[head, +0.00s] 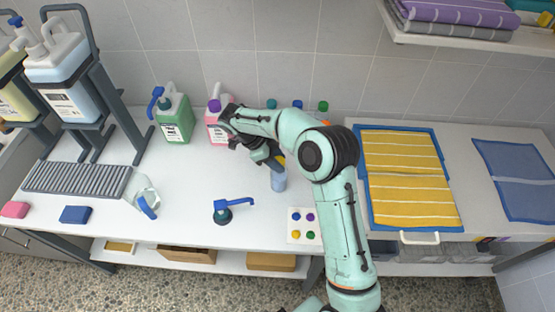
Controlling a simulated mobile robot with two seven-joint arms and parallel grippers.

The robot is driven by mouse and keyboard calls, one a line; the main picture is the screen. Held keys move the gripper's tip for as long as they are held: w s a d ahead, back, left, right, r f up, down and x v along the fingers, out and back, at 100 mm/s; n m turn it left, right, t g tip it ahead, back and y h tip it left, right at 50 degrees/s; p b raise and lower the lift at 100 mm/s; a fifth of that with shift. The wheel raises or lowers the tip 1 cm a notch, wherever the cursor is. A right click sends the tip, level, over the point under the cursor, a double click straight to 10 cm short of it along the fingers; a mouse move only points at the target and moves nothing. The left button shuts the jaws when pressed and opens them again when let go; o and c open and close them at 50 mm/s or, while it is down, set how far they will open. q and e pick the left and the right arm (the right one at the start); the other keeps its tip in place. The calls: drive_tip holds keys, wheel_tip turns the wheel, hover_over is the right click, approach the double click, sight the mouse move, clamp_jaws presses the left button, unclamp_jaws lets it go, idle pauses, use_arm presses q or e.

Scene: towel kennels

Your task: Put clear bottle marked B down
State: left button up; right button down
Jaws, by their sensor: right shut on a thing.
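My right arm reaches in from the lower right and bends over the white worktop. My right gripper (274,163) points down and is shut on the upper part of a small clear bottle with pale blue contents (279,182). The bottle looks roughly upright; a bit of yellow shows near its top. The gripper hides part of it, and no letter B is legible. I cannot tell whether its base touches the worktop (185,205). My left gripper is not in view.
A green jug (175,118) and a pink jug (216,124) stand along the back wall, with several small coloured-capped bottles partly behind my arm. A blue-handled pump (224,211), a card with coloured dots (304,226) and a lying spray bottle (143,196) surround free worktop.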

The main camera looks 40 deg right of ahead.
drive_tip(key=shift+f, duration=0.2)
drive_tip(key=c, duration=0.7)
unclamp_jaws()
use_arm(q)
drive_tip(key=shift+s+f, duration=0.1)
use_arm(e)
drive_tip(key=shift+w+a+r, duration=0.1)
drive_tip(key=shift+a+r, duration=0.05)
drive_tip(key=shift+r, duration=0.35)
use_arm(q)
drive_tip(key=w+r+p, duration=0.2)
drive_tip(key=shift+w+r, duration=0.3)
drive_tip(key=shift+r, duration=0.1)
use_arm(e)
drive_tip(key=v, duration=1.1)
drive_tip(key=shift+w+r, duration=0.1)
drive_tip(key=shift+r, duration=0.05)
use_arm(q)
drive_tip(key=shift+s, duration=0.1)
